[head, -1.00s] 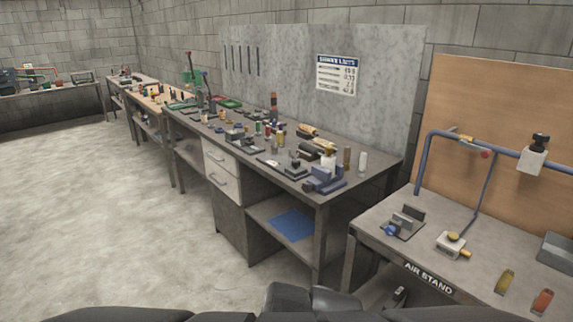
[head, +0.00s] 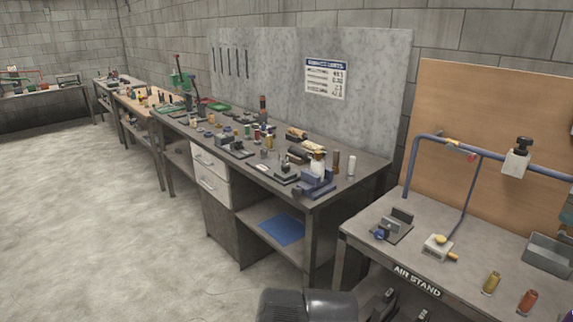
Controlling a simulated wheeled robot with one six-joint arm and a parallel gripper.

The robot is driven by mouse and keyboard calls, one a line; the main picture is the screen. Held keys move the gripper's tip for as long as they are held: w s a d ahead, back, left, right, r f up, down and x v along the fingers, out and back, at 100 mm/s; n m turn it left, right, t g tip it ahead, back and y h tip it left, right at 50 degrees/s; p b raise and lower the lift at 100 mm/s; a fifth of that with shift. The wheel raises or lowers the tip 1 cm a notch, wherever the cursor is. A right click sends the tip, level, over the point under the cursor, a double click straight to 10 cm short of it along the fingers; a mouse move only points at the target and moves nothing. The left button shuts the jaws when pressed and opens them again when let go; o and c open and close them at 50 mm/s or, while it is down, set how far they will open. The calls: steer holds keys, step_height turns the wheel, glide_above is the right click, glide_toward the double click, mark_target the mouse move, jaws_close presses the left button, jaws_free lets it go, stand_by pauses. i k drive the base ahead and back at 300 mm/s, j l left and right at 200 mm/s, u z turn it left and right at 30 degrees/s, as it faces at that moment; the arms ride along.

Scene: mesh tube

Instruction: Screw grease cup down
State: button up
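I cannot clearly pick out a grease cup at this size. A small pale block with a yellow round top and a yellow side fitting (head: 439,246) sits on the air stand (head: 385,266); I cannot tell whether it is one. On the long bench (head: 338,195), several small cylinders and fittings stand near a blue vise (head: 316,186), too small to name surely. My gripper is not in view. Only dark parts of my own body show at the bottom edge.
The air stand also holds a dark bracket on a plate (head: 393,226), a brass cylinder (head: 491,283), an orange cylinder (head: 527,301) and a grey tray (head: 550,254). A blue pipe (head: 437,138) rises behind. Open floor (head: 110,235) lies at left.

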mark_target(318, 153)
steer(key=i+z, duration=0.3)
steer(key=i+j+z, duration=0.2)
steer(key=i+z, duration=0.15)
steer(key=i, duration=0.15)
steer(key=i+j+z, duration=0.3)
steer(key=i+l, duration=0.05)
steer(key=i, duration=0.05)
